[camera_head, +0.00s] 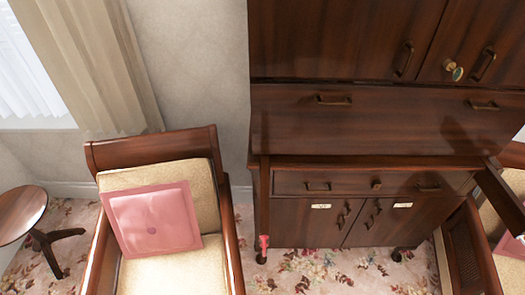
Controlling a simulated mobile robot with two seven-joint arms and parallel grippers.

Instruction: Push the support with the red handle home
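A dark wooden cabinet desk (345,225) stands against the wall. A narrow wooden support (265,200) shows as a bar at the left side of its lower part and appears pulled out toward me. A small red handle (263,242) is on its near end. A second support (500,200) sticks out at the desk's right side, its near end at the picture's right edge. The wide front panel (370,122) above the drawer is shut. Neither of my grippers is in view.
A wooden armchair (160,278) with a pink cushion (152,220) stands close left of the red-handled support. A round side table (20,212) is at far left. Another chair (468,255) is at the right. Flowered carpet (320,272) lies clear before the desk.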

